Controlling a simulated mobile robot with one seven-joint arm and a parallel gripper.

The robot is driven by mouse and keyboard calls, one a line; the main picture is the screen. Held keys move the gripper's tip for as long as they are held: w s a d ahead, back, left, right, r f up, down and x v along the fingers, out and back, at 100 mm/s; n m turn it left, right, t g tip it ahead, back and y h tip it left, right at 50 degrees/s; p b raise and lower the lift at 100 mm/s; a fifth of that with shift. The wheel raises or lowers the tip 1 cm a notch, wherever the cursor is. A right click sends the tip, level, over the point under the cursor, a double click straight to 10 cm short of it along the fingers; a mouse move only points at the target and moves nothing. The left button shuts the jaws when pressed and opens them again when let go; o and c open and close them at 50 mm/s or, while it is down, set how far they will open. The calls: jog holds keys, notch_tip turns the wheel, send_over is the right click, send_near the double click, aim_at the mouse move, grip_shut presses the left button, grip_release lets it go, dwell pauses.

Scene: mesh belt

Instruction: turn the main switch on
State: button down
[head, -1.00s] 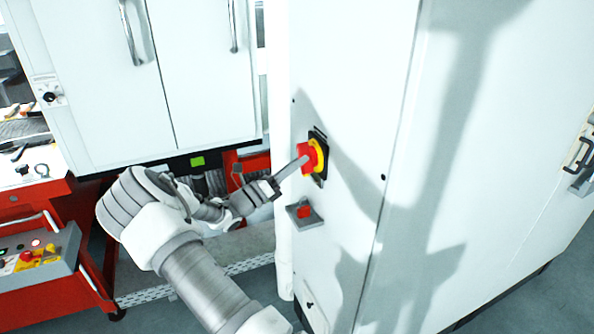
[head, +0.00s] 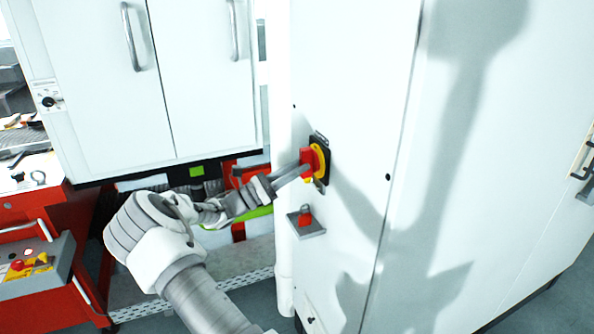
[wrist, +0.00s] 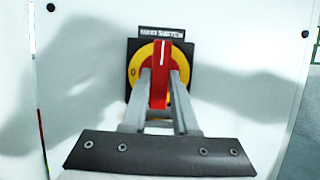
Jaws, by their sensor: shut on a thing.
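The main switch is a red handle (wrist: 160,72) on a yellow disc (wrist: 142,80), set on a black plate (wrist: 186,47) with a label along its top. In the wrist view the handle stands upright, its white line pointing up toward the label. It also shows in the head view (head: 306,157) on the white cabinet's narrow face. My gripper (wrist: 160,92) is shut on the handle, one finger at each side. In the head view my gripper (head: 302,166) reaches it from the lower left. The fingers hide the lower part of the disc.
A small grey bracket with a red piece (head: 305,220) sticks out just below the switch. The tall white cabinet (head: 350,90) fills the right. A double-door white cabinet (head: 110,90) hangs at the left, and a red cart with a control box (head: 35,268) stands lower left.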

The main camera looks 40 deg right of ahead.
dwell(0.3)
jog(key=c, duration=0.7)
grip_release()
jog(key=b+v, duration=0.1)
jog(key=v, duration=1.6)
jog(key=shift+a, duration=0.2)
